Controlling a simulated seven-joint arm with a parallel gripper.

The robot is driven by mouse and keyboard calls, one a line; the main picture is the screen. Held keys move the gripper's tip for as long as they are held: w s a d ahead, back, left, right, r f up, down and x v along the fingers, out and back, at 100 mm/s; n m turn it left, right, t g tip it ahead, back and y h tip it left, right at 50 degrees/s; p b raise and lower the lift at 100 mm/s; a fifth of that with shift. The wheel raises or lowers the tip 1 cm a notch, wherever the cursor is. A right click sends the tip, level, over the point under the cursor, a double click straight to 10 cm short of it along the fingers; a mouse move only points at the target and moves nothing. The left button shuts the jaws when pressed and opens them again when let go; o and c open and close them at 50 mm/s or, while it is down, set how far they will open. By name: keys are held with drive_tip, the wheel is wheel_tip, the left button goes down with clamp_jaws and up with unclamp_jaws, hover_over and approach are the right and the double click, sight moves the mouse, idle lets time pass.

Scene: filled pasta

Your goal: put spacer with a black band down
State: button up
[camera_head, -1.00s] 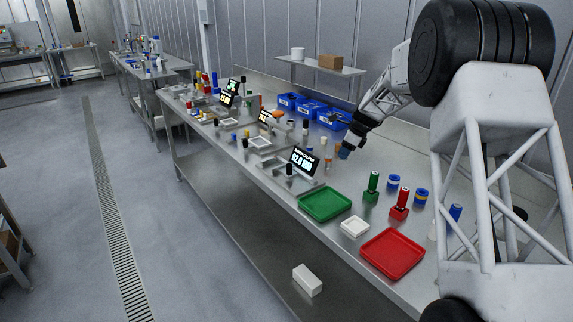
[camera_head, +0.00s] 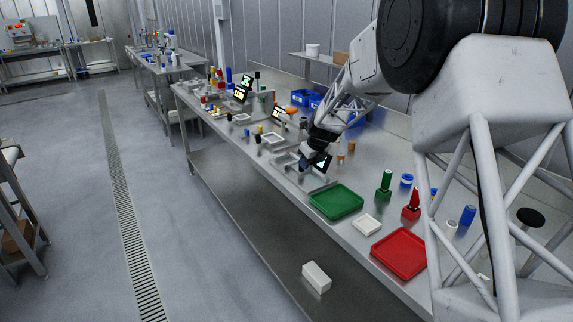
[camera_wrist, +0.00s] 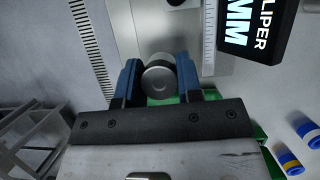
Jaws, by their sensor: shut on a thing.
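My gripper (camera_wrist: 158,78) is shut on a spacer (camera_wrist: 160,72). Its pale grey round end and dark side show between the blue fingers in the wrist view; the black band cannot be made out clearly. In the head view my gripper (camera_head: 307,160) is low over the bench near its front edge, beside the caliper display (camera_head: 321,164) and behind the green tray (camera_head: 336,201). The spacer is hidden there. The caliper display (camera_wrist: 246,27) also shows in the wrist view, up and right of the spacer. I cannot tell whether the spacer touches anything below.
A white dish (camera_head: 366,224) and a red tray (camera_head: 399,252) stand nearer on the bench. Green (camera_head: 384,186) and red (camera_head: 411,206) holders stand behind them. A blue and yellow spacer (camera_wrist: 290,163) lies at the wrist view's lower right. Blue bins (camera_head: 315,100) are at the back.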

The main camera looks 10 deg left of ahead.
drive_tip(key=shift+s+a+f+m+t+h, duration=0.15)
drive_tip(key=shift+s+a+m, duration=0.3)
drive_tip(key=shift+a, duration=0.35)
drive_tip(key=shift+s+a+r+m+t+h, duration=0.1)
drive_tip(key=shift+s+a+m, duration=0.3)
drive_tip(key=shift+a, duration=0.4)
drive_tip(key=shift+s+a+f+m+t+h, duration=0.15)
drive_tip(key=shift+s+a+m, duration=0.25)
drive_tip(key=shift+a, duration=0.4)
drive_tip(key=shift+w, duration=0.2)
hover_over(285, 161)
drive_tip(key=s+d, duration=0.1)
drive_tip(key=s, duration=0.1)
drive_tip(key=shift+w+f, duration=0.2)
drive_tip(key=shift+f, duration=0.5)
drive_tip(key=shift+f, duration=1.75)
drive_tip(key=shift+f, duration=0.15)
drive_tip(key=o, duration=1)
